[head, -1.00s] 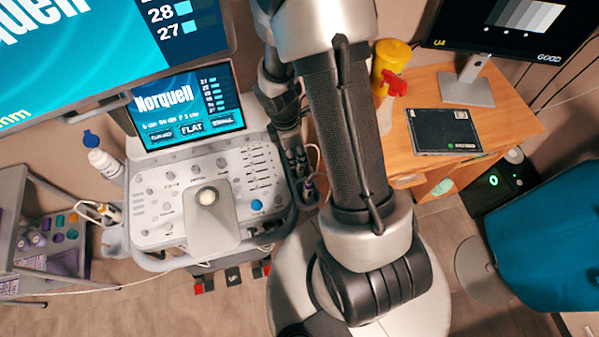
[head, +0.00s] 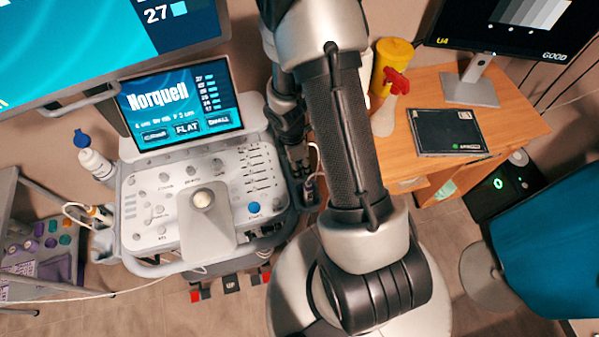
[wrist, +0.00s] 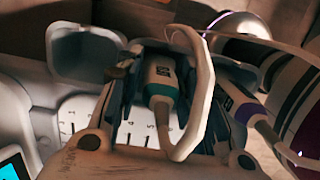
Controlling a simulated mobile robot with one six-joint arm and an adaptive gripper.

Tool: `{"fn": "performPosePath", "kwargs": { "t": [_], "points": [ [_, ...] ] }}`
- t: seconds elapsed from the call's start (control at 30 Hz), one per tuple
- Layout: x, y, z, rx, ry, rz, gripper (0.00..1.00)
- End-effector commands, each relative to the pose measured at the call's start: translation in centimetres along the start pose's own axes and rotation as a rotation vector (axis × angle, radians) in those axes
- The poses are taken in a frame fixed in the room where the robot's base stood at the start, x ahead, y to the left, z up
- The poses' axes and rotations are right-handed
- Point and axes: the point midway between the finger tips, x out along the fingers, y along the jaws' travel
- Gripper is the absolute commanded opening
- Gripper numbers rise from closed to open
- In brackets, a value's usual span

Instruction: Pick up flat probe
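A white probe (wrist: 160,82) with a teal band and a small label stands in a holder in the wrist view. Its white cable loops over in front of it. A second white probe (wrist: 243,108) with a purple band is to its right. My gripper (wrist: 165,85) is open, with a dark finger on each side of the teal-banded probe; the fingers do not look closed on it. In the head view my gripper (head: 301,160) hangs at the console's right side, mostly hidden by my arm. I cannot tell from the labels which probe is the flat one.
The ultrasound console (head: 140,225) has its screen (head: 180,100) lit, with a FLAT label. A third probe with an orange band (head: 97,212) sits at its left side. A wooden desk (head: 425,90) with a dark tablet (head: 447,131) and a blue chair (head: 540,240) are to the right.

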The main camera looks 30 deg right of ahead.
Motion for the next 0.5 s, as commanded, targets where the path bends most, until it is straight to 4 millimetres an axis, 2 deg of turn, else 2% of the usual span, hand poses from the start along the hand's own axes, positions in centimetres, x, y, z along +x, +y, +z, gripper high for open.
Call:
{"fn": "performPosePath", "kwargs": {
  "t": [0.07,0.5],
  "points": [
    [-0.02,0.00,0.00,0.000,0.000,0.000,0.28],
    [-0.02,0.00,-0.01,-0.001,0.000,0.000,0.00]
  ]
}}
